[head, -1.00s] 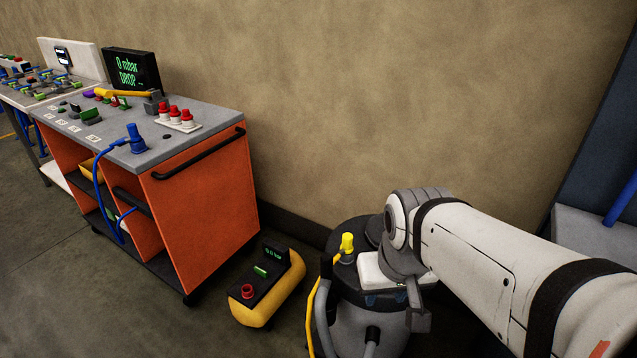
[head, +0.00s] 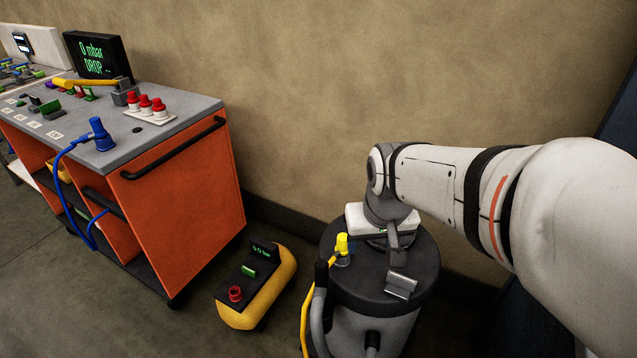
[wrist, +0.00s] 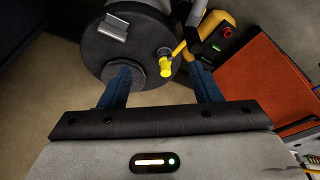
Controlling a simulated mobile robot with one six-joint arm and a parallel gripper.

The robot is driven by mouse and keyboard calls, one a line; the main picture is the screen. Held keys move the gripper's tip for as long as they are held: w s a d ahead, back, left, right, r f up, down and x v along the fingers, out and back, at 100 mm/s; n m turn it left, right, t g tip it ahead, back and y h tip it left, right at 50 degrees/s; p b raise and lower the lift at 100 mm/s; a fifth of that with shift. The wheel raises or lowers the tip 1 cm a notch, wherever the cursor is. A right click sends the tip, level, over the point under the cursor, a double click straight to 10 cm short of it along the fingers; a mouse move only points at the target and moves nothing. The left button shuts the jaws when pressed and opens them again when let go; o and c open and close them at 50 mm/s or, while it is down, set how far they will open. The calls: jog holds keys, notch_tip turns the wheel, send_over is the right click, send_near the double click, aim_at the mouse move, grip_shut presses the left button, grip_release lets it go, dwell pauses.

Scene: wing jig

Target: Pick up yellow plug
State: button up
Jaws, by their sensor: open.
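The yellow plug (head: 342,244) stands upright on the left part of a dark round drum lid in the head view, with a yellow hose running down from it. In the wrist view the yellow plug (wrist: 165,67) shows near the lid's edge, in the gap between my fingertips. My gripper (wrist: 162,78) is open, its two dark blue fingers spread to either side of the plug in the picture, with nothing held. How far the fingertips are from the plug is hard to tell. In the head view my gripper's white body is behind the plug, and its fingers are hidden.
The grey drum (head: 385,290) carries a metal latch (head: 401,285) and a hose. A yellow unit (head: 255,287) with a red knob sits on the floor to its left. An orange cart (head: 190,200) with a blue plug (head: 101,134) stands further left. The wall is close behind.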

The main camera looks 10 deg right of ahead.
jog(key=t+b, duration=0.1)
jog(key=b, duration=0.7)
send_near(343, 238)
jog(key=x, duration=0.4)
jog(key=shift+w+d+f, duration=0.1)
jog(key=shift+w+f, duration=0.05)
jog(key=shift+f, duration=0.2)
jog(key=b+x, duration=0.1)
jog(key=x, duration=0.7)
jog(key=shift+w+f, duration=0.1)
jog(key=shift+t, duration=0.3)
jog(key=shift+c, duration=0.5)
jog(key=c, duration=0.9)
jog(key=shift+o, duration=0.2)
notch_tip(343, 238, up, 10)
jog(key=shift+p, duration=0.9)
jog(key=shift+r+p, duration=0.9)
jog(key=shift+r, duration=0.7)
